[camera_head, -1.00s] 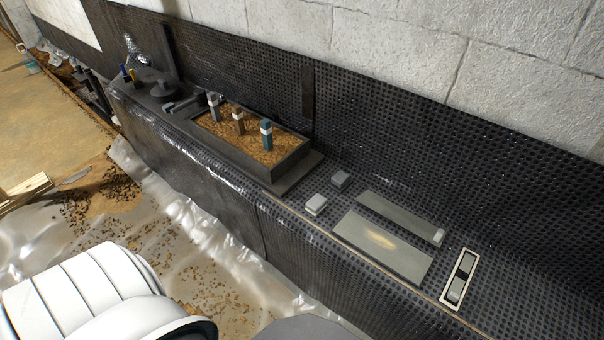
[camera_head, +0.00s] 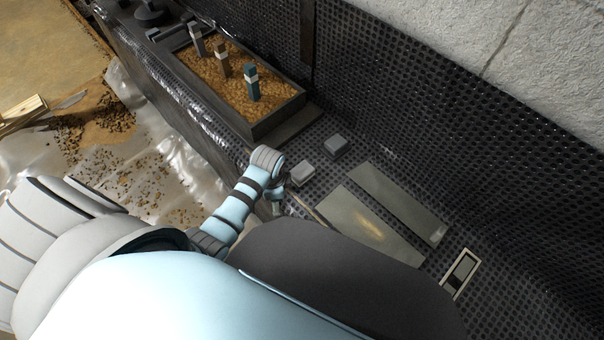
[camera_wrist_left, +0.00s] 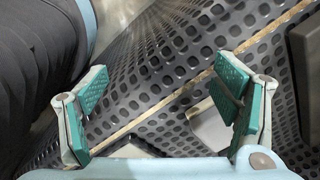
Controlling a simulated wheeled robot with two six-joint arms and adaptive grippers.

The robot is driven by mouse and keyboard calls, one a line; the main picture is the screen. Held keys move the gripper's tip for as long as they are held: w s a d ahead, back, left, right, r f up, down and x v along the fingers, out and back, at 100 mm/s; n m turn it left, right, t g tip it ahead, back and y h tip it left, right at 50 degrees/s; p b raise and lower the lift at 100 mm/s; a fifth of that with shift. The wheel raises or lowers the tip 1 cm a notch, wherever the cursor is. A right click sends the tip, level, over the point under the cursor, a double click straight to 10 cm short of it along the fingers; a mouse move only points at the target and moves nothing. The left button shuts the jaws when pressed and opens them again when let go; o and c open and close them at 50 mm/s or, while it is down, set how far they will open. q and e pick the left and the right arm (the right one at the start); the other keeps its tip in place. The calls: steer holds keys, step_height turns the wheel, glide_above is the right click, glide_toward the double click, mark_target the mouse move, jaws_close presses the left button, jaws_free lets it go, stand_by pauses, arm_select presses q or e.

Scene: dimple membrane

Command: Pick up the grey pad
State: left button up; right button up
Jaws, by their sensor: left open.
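Two small blocky pads lie on the black dimpled ledge. The pale grey pad (camera_head: 302,173) is nearer the ledge's front edge; the darker grey pad (camera_head: 335,146) sits behind it, towards the wall. I cannot tell which one is meant. My left gripper (camera_head: 277,198) is just in front of the pale pad, near the ledge edge, partly hidden by its own wrist. In the left wrist view its teal-padded fingers (camera_wrist_left: 160,115) are wide apart and empty. A pale pad (camera_wrist_left: 208,130) shows beyond them, partly covered by the right-hand finger. My right gripper is out of view.
A planter box (camera_head: 263,125) with bark and several upright posts stands left of the pads. Two flat plates (camera_head: 372,225) (camera_head: 398,203) and a framed slot piece (camera_head: 460,272) lie to the right. The dimpled wall covering rises behind.

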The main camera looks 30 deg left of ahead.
mark_target(302, 170)
arm_select(q)
steer(key=w+d+r+m+g, duration=0.1)
steer(key=w+d+r+m, duration=0.1)
steer(key=w+r+m, duration=1)
steer(key=shift+n+h, duration=0.3)
steer(key=shift+n, duration=0.4)
steer(key=f+b, duration=0.2)
steer(key=f, duration=0.2)
steer(key=f+b, duration=0.3)
steer(key=f, duration=0.1)
steer(key=s+d+f+b, duration=0.1)
steer(key=f+b, duration=0.1)
steer(key=f, duration=0.2)
steer(key=shift+s+f, duration=0.1)
steer(key=shift+f, duration=0.2)
steer(key=shift+a+r, duration=0.1)
steer(key=shift+c, duration=0.4)
steer(key=c, duration=1.2)
steer(key=shift+o, duration=0.2)
steer(key=shift+r, duration=0.15)
